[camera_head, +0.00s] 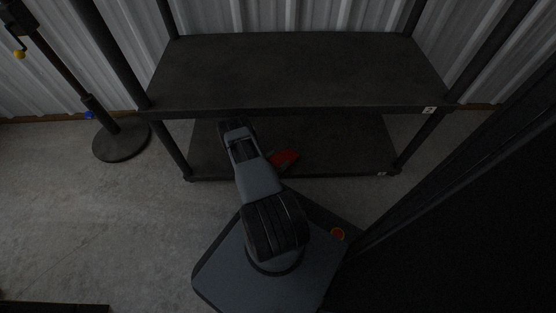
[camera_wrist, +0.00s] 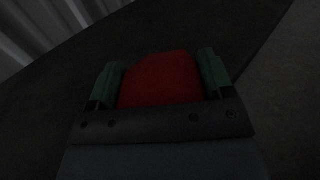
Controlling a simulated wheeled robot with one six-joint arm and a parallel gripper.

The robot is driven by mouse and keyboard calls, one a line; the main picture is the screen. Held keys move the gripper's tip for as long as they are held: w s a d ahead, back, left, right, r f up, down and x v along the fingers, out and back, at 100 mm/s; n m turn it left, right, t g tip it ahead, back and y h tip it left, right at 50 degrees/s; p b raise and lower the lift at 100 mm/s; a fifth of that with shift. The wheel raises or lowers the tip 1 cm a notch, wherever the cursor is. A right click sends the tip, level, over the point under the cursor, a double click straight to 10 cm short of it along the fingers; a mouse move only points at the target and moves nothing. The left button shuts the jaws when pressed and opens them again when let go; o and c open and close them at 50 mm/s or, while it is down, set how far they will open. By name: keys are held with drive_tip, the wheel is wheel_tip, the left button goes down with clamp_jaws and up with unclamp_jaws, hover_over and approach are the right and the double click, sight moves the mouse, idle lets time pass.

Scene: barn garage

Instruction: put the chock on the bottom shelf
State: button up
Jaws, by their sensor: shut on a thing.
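The chock (camera_wrist: 162,80) is a red block and sits between the two green fingers of my gripper (camera_wrist: 160,82) in the wrist view. My gripper is shut on it. In the head view the red chock (camera_head: 285,158) shows beside my arm, over the bottom shelf (camera_head: 350,140), near its front edge. My gripper's fingers are hidden by the arm in that view. I cannot tell whether the chock touches the shelf. The bottom shelf is dark, flat and looks bare where it shows; its back is hidden under the shelf above.
An upper shelf (camera_head: 300,70), empty, overhangs the bottom shelf. Dark posts stand at the rack's corners. A stand with a round base (camera_head: 120,142) is on the floor to the left. Corrugated metal wall (camera_head: 60,80) is behind. The concrete floor (camera_head: 90,220) at left is mostly clear.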

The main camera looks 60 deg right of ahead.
drive_tip(key=shift+f, duration=0.3)
drive_tip(key=o, duration=1.4)
drive_tip(key=shift+f, duration=0.1)
